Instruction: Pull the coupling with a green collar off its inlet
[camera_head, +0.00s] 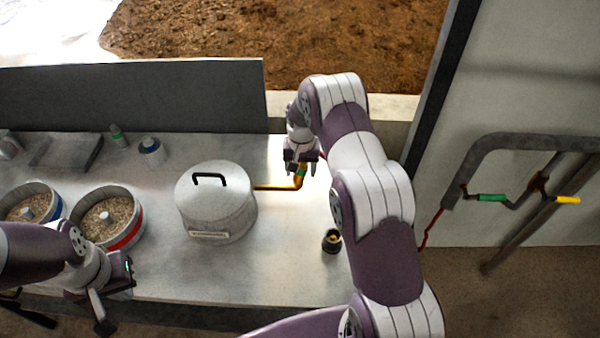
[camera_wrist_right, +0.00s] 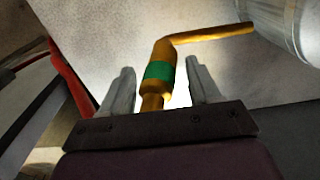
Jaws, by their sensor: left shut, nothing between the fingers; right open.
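The coupling (camera_wrist_right: 160,72) is a brass-coloured piece with a green collar, and it stands between the two open fingers of my right gripper (camera_wrist_right: 158,92) with a gap on either side in the right wrist view. A brass pipe, the inlet (camera_head: 270,187), runs from it to the side of the lidded metal pot (camera_head: 216,212). In the head view my right gripper (camera_head: 301,168) is over the coupling and partly hides it. My left gripper (camera_head: 104,312) is shut and empty at the lower left, away from the coupling.
Two bowls of grain (camera_head: 112,217) (camera_head: 30,203) stand left of the pot. A small dark fitting (camera_head: 332,241) stands on the counter right of the pot. Pipes with green (camera_head: 492,198) and yellow (camera_head: 567,200) handles are on the right wall. A red hose (camera_head: 430,229) hangs near my right arm.

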